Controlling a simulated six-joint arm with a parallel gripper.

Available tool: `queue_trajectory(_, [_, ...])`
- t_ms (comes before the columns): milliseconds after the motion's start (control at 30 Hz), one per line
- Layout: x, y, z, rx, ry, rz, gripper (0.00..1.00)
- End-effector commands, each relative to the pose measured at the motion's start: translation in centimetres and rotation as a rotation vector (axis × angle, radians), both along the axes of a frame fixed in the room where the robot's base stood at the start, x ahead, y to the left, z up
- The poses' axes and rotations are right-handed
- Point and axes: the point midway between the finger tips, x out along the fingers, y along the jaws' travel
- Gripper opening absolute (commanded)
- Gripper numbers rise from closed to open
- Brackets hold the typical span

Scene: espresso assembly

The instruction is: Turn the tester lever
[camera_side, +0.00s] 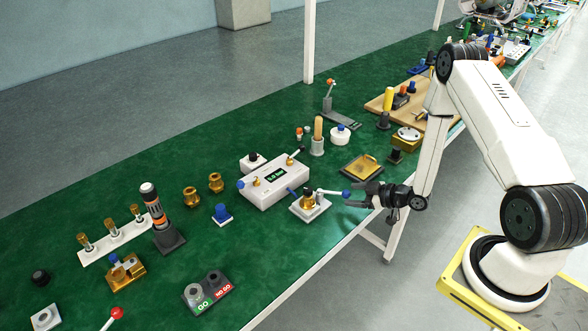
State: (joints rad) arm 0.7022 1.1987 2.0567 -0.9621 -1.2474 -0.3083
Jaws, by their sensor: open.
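The tester (274,182) is a white box with a green display reading about 0.0 bar, in the middle of the table. A blue piece lies between the box and this base. My gripper (357,196) is open and points left at the table's front edge, with its fingertips close to the blue ball. I cannot tell whether they touch it or surround it. A second rod (295,154) stands on the tester's far right corner.
A gold-coloured tray (361,167) lies behind my gripper. A wood-handled tool (318,136) and a white pot with a blue top (340,135) stand behind the tester. A blue part on a white plate (222,215) is to its left. The back left tabletop (130,184) is clear.

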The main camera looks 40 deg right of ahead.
Motion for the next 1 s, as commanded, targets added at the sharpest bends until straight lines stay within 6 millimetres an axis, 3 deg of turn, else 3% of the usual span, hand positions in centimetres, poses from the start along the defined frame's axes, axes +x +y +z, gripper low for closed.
queue_trajectory(300, [2.4,0.7,-1.0,0.0,0.0,0.001,0.75])
queue_trajectory(633, [2.6,0.8,-1.1,0.0,0.0,-0.001,0.75])
queue_trajectory(667, [2.6,0.8,-1.1,0.0,0.0,-0.001,0.68])
queue_trajectory(867, [2.6,0.8,-1.1,0.0,0.0,-0.001,0.05])
queue_trajectory(900, [2.6,0.8,-1.1,0.0,0.0,-0.001,0.0])
queue_trajectory(1000, [2.6,0.8,-1.1,0.0,0.0,0.0,0.0])
